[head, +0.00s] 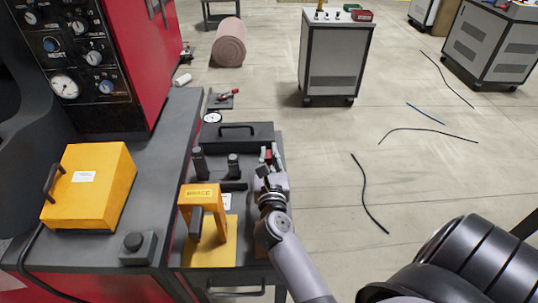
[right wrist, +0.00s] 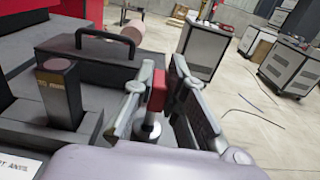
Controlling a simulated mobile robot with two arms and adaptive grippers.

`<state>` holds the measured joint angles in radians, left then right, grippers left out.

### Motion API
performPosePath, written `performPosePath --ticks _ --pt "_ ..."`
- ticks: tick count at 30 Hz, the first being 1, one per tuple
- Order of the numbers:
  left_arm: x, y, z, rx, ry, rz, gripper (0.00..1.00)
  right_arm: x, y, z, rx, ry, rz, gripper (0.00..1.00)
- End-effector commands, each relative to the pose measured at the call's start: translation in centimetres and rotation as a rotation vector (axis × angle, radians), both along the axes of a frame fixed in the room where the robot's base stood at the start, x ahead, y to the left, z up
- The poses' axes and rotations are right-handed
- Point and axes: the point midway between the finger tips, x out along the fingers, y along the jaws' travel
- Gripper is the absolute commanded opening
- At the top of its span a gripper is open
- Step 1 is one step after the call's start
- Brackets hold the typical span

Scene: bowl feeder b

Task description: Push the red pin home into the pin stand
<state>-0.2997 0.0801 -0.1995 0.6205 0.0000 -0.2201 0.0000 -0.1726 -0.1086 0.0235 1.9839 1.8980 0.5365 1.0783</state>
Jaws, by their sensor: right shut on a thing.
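The red pin (right wrist: 157,92) stands roughly upright between the fingers of my right gripper (right wrist: 158,84) in the right wrist view. The gripper is shut on it. A round metal piece (right wrist: 149,130) shows just below the red part. I cannot tell whether it belongs to the pin or the pin stand, or how deep the pin sits. I cannot make out the pin stand for sure. In the head view my right gripper (head: 270,170) is over the right side of the dark bench top. My left gripper is not in view.
A dark post with a brass-coloured band (right wrist: 58,88) stands left of the gripper. Behind is a dark case with a handle (head: 238,136). A yellow press (head: 201,222) stands close on the left, and a yellow box (head: 88,187) farther left. Open floor lies right.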

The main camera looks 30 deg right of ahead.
Motion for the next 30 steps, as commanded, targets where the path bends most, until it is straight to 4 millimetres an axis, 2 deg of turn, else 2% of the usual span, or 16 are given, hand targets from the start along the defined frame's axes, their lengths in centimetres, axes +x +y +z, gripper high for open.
performPosePath --ticks 30 --pt "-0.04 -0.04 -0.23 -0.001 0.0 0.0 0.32 0.0 0.0 -0.5 0.0 0.0 0.0 0.0"
